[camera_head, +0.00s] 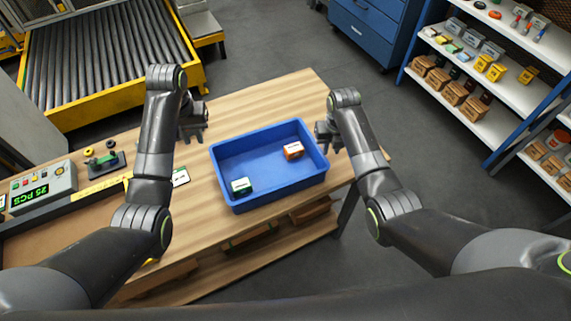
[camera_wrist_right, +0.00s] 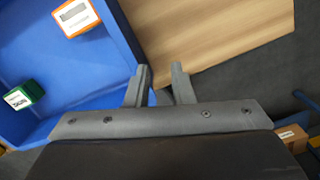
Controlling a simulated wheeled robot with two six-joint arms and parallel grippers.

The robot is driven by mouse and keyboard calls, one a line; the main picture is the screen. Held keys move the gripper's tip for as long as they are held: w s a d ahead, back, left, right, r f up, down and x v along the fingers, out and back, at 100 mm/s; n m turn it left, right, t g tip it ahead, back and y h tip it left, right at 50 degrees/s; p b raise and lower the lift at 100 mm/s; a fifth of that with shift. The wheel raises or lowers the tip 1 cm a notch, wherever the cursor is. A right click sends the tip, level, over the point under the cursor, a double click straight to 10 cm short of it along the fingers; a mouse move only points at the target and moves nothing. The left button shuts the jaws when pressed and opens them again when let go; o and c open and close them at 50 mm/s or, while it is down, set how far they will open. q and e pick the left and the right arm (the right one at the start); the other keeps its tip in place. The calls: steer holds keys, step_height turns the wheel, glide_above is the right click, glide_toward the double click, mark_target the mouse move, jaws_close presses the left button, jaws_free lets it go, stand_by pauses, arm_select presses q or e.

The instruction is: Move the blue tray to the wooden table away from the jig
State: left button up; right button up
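The blue tray (camera_head: 265,199) sits on the wooden table (camera_head: 252,106), near its front right edge. An orange box (camera_head: 293,150) and a green box (camera_head: 241,186) lie inside the tray, and both also show in the right wrist view. My left gripper (camera_head: 196,133) is left of the tray, apart from it; its fingers are too small to judge. My right gripper (camera_head: 331,143) is at the tray's right side. In the right wrist view its two fingers (camera_wrist_right: 161,82) are apart, with the tray's wall (camera_wrist_right: 122,45) close beside the left finger and no object clearly between them.
A counter device (camera_head: 42,188) with a green display stands at the left, beside a small dark jig-like block (camera_head: 104,162). A white card (camera_head: 180,177) lies left of the tray. A roller conveyor (camera_head: 105,55) is behind, and shelves (camera_head: 490,80) stand at right. The table's back part is clear.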

step_height(320, 180, up, 10)
steer(key=shift+s+r, duration=0.25)
steer(key=shift+s, duration=0.15)
stand_by(0.3)
